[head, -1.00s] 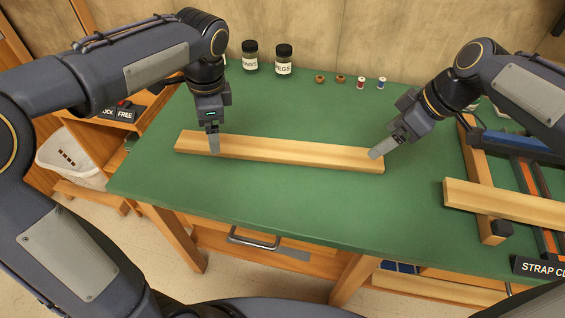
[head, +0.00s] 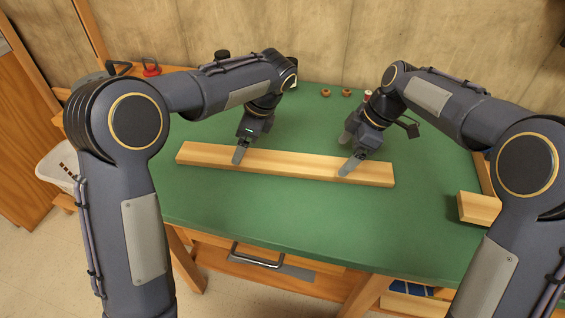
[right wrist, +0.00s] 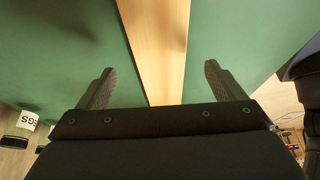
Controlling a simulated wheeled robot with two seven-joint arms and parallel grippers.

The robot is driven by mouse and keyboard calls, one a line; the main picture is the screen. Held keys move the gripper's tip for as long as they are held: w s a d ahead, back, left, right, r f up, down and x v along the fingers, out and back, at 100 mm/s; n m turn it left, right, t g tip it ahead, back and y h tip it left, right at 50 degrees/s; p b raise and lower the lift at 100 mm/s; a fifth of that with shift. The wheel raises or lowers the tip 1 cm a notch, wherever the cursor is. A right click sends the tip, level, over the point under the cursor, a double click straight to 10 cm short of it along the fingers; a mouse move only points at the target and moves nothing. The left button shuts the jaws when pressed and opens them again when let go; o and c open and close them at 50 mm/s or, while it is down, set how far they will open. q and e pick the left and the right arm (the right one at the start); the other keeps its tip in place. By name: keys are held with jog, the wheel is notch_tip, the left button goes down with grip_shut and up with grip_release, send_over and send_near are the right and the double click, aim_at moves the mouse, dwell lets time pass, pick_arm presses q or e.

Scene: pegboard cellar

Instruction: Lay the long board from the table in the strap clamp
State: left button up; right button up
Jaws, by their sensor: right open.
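The long board (head: 290,165), pale wood, lies flat on the green table (head: 240,205). My left gripper (head: 241,152) is at the board's left part. One fingertip shows over the board's near side; the other is hidden, so I cannot tell its grip. My right gripper (head: 348,153) is open at the board's right part, one finger on each side. In the right wrist view the board (right wrist: 157,45) runs between the spread fingers, with gaps on both sides. The strap clamp is mostly hidden behind my right arm; a wooden piece (head: 478,208) shows at that side.
Small brown rings (head: 346,92) lie at the table's back. A white basket (head: 58,165) stands at the left. A drawer handle (head: 257,258) is below the front edge. The table in front of the board is clear.

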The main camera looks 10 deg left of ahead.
aim_at(333, 166)
pick_arm(q)
jog(key=x, duration=0.5)
pick_arm(e)
jog(key=x, duration=0.5)
pick_arm(q)
jog(key=c, duration=1.3)
pick_arm(e)
jog(key=c, duration=1.3)
pick_arm(q)
jog(key=shift+c, duration=0.2)
pick_arm(e)
jog(key=shift+c, duration=0.2)
